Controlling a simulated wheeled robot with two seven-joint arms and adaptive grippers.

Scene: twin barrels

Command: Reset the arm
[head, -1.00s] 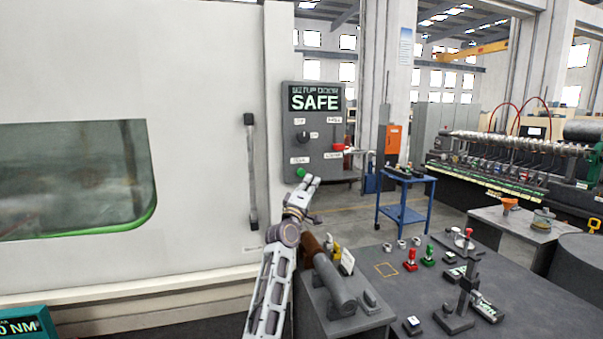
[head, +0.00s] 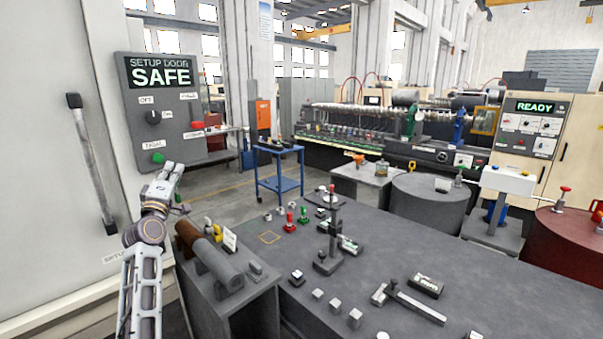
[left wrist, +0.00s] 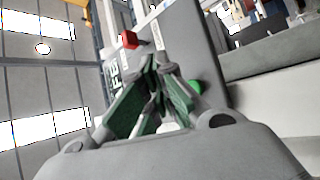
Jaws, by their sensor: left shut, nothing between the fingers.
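My left gripper (head: 170,178) is shut and empty, raised in front of the grey control panel (head: 165,120) on the left. It sits just below the panel's green button (head: 158,157); I cannot tell whether they touch. The panel reads "SETUP DOOR SAFE" and also has a black knob (head: 153,117) and a red button (head: 197,125). In the left wrist view the closed fingers (left wrist: 152,75) point at the panel, with the green button (left wrist: 196,87) to their right and the red one (left wrist: 129,40) beyond. My right gripper is in neither view.
A dark workbench (head: 400,260) with small fixtures, blocks and an upright stand (head: 330,245) fills the lower right. A pedestal with a grey cylinder (head: 220,265) stands close to my left arm. A blue cart (head: 278,170), drums and a "READY" machine (head: 540,125) stand behind.

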